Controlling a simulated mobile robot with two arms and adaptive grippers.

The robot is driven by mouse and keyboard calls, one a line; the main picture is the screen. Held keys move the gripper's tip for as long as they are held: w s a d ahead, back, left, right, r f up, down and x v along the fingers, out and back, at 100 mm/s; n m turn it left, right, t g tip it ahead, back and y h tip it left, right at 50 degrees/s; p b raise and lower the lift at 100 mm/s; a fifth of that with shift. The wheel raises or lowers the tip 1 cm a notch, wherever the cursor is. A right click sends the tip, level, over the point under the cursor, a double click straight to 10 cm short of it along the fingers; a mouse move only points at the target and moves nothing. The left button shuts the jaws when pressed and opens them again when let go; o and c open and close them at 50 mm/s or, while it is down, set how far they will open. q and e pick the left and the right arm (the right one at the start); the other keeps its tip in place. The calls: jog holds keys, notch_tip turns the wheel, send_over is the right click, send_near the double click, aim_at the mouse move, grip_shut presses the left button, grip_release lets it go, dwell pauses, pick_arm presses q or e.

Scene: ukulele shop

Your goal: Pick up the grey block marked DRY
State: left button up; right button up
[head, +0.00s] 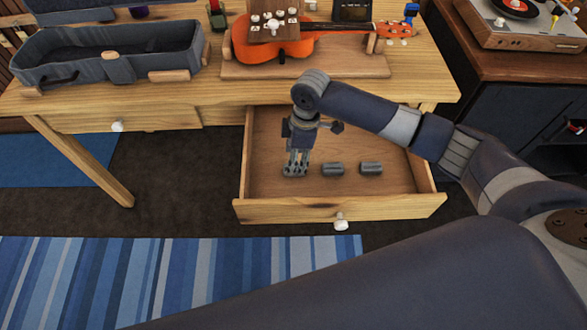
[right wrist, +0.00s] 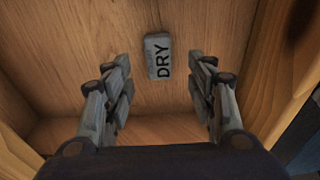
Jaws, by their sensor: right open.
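The grey block marked DRY (right wrist: 158,56) lies on the drawer floor in the right wrist view, ahead of and between the open fingers, apart from them. My right gripper (right wrist: 160,95) is open and empty, pointing down; in the head view (head: 297,170) it is over the left part of the open drawer. Two grey blocks, one nearer the gripper (head: 332,169) and one farther right (head: 371,168), lie in the drawer; no marking is readable there. I cannot tell which block in the head view is DRY; the gripper may hide one. My left gripper is not in view.
The open drawer (head: 290,211) has low wooden walls close around the gripper and a white knob (head: 341,225). The tabletop (head: 215,95) above holds an open grey case (head: 60,68) and an orange ukulele (head: 270,45). A record player (head: 540,30) stands at the right.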

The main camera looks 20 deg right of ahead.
notch_tip(320, 180, down, 4)
jog(key=shift+w+a+f, duration=0.15)
jog(key=shift+f, duration=0.05)
jog(key=shift+c, duration=0.3)
jog(key=c, duration=1)
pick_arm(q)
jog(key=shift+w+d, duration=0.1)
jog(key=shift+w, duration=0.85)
pick_arm(e)
jog(key=shift+c, duration=0.2)
